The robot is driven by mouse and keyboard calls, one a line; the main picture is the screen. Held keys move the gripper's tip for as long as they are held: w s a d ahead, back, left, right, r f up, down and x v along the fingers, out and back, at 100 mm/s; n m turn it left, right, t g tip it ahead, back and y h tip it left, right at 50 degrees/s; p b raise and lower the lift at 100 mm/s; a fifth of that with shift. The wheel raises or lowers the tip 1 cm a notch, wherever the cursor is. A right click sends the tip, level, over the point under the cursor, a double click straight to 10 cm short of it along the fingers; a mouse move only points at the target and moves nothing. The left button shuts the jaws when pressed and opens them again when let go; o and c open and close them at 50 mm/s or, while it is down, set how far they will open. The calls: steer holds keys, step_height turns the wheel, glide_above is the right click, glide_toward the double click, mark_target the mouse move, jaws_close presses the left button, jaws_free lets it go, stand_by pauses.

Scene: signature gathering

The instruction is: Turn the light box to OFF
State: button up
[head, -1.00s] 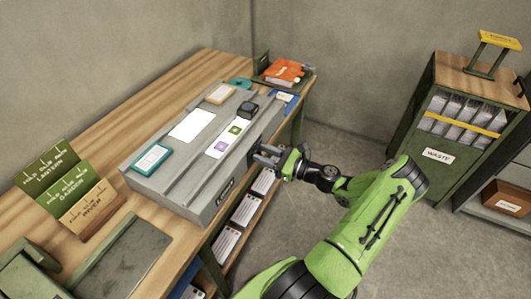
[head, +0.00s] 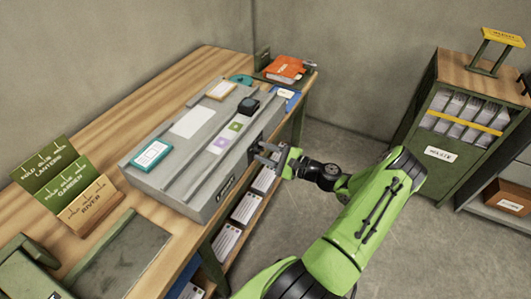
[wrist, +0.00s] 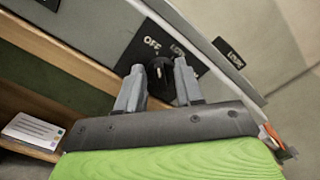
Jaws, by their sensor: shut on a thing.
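The light box (head: 222,183) is a long grey case on the wooden table, and its pale panel (head: 192,122) looks dull and unlit. My gripper (head: 262,153) is at the box's front side, near its right end. In the wrist view, my gripper (wrist: 159,68) is shut on a round black knob (wrist: 161,80), with one finger on each side. The knob sits on a dark plate (wrist: 135,45) lettered OFF and LOW. A small light mark on the knob points roughly toward OFF. The fingers hide the knob in the head view.
A teal-framed card (head: 151,155), a white strip with green and purple squares, and a dark block (head: 248,106) lie on the box. Green and wooden card stands (head: 90,207) are at left. A shelf with papers (head: 245,208) is below. A green waste cabinet (head: 440,152) stands right.

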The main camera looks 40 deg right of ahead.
steer(key=shift+f+n, duration=0.1)
steer(key=shift+n, duration=0.2)
steer(key=o, duration=1)
steer(key=p+v, duration=0.1)
steer(key=v, duration=1.4)
steer(key=shift+s, duration=0.4)
